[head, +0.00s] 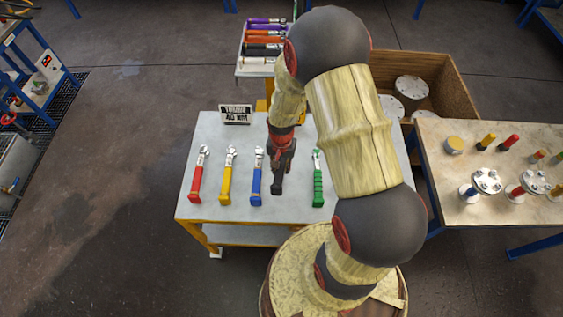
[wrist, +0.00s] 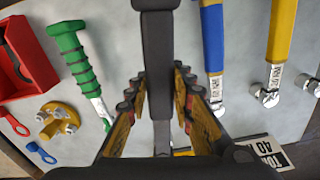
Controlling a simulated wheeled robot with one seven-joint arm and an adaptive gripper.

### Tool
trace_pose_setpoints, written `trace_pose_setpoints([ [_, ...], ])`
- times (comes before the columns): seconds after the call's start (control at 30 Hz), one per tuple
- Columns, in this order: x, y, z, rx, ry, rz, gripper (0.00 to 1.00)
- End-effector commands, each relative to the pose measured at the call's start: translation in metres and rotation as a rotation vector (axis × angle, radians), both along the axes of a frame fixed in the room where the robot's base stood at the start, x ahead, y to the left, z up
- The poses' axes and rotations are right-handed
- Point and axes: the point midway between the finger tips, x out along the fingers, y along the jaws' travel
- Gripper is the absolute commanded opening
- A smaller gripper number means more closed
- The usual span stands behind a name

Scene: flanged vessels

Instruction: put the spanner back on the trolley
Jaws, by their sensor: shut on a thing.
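My gripper (head: 281,150) is over the white-topped trolley (head: 220,180), pointing down. It is shut on a spanner with a black handle (head: 276,187). In the wrist view the black handle (wrist: 157,60) runs between the fingers (wrist: 160,88), with a grey shaft below it. The held spanner is in the gap between the blue spanner (head: 257,180) and the green spanner (head: 318,182), roughly parallel to them. I cannot tell whether it touches the top. A red spanner (head: 198,175) and a yellow spanner (head: 228,177) lie further left. My fingers hide the held spanner's head.
A small sign (head: 235,114) stands at the trolley's back edge. A red box (wrist: 25,60) and a yellow fitting (wrist: 58,120) lie beyond the green spanner. A table with flanged parts (head: 487,181) is at right, a wooden crate (head: 440,75) and a stand with tools (head: 264,48) behind.

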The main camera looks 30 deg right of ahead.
Motion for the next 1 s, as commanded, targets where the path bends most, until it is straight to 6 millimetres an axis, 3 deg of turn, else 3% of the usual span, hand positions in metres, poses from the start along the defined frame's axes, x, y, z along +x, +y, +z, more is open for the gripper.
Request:
trace_pose_setpoints([
  [0.27,-0.002,-0.001,-0.013,0.0,0.0,-0.005,0.0],
  [1.0,-0.001,-0.001,-0.079,0.0,-0.001,-0.004,0.0],
])
